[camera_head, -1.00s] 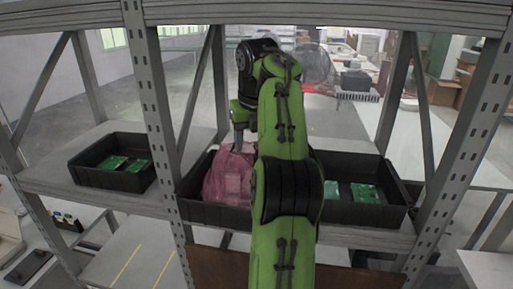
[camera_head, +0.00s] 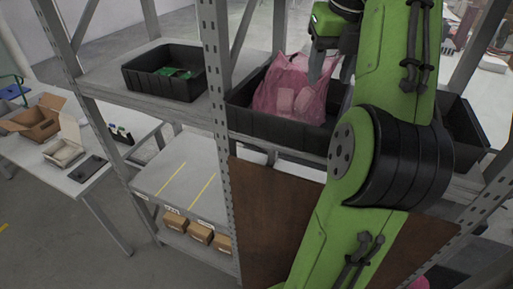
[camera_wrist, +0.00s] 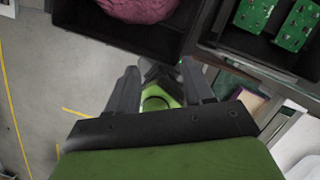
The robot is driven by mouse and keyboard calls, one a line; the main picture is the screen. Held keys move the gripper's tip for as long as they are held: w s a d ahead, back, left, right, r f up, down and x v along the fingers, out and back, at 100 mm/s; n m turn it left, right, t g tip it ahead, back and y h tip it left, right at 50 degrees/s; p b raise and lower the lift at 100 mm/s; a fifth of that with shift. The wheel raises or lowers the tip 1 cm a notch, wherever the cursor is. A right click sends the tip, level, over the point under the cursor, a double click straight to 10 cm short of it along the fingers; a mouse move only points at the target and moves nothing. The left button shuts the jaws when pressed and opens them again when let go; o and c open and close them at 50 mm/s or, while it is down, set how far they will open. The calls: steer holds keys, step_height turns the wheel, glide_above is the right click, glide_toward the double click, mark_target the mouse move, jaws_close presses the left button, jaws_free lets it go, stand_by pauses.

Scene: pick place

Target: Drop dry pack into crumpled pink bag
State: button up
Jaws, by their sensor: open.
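The crumpled pink bag (camera_head: 268,97) sits in a black bin on the shelf in the head view; its lower edge also shows at the top of the wrist view (camera_wrist: 137,8). Two paler pink-white block shapes (camera_head: 285,99) show at the front of the bag; I cannot tell whether one is the dry pack or whether they are inside or against it. My gripper (camera_head: 322,72) is above and in front of the bag's right part. In the wrist view its fingers (camera_wrist: 160,88) are apart with nothing held between them.
The black bin (camera_head: 290,134) holds the bag. A left bin (camera_head: 180,92) holds green circuit boards, as does a bin in the wrist view (camera_wrist: 255,45). A grey shelf post (camera_head: 218,120) stands left of the bag. Cardboard boxes (camera_head: 200,233) sit on a lower shelf.

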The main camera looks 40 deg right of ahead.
steer(key=w+a+f+m, duration=0.4)
steer(key=w+a+m, duration=0.15)
steer(key=a, duration=0.45)
steer(key=w+a+f+m, duration=0.45)
steer(key=a+m, duration=0.25)
steer(key=a, duration=0.3)
steer(key=s+a+f+m+t+y, duration=0.1)
steer(key=s+a+f+m, duration=0.2)
steer(key=s+f+m, duration=0.2)
steer(key=s+a+f+m+t+y, duration=0.1)
steer(key=s+a+f+m+t, duration=0.1)
steer(key=s+f+m, duration=0.4)
step_height(320, 180, down, 3)
steer(key=a+m, duration=0.1)
steer(key=m, duration=0.4)
steer(key=shift+s+a, duration=0.3)
steer(key=shift+a, duration=0.1)
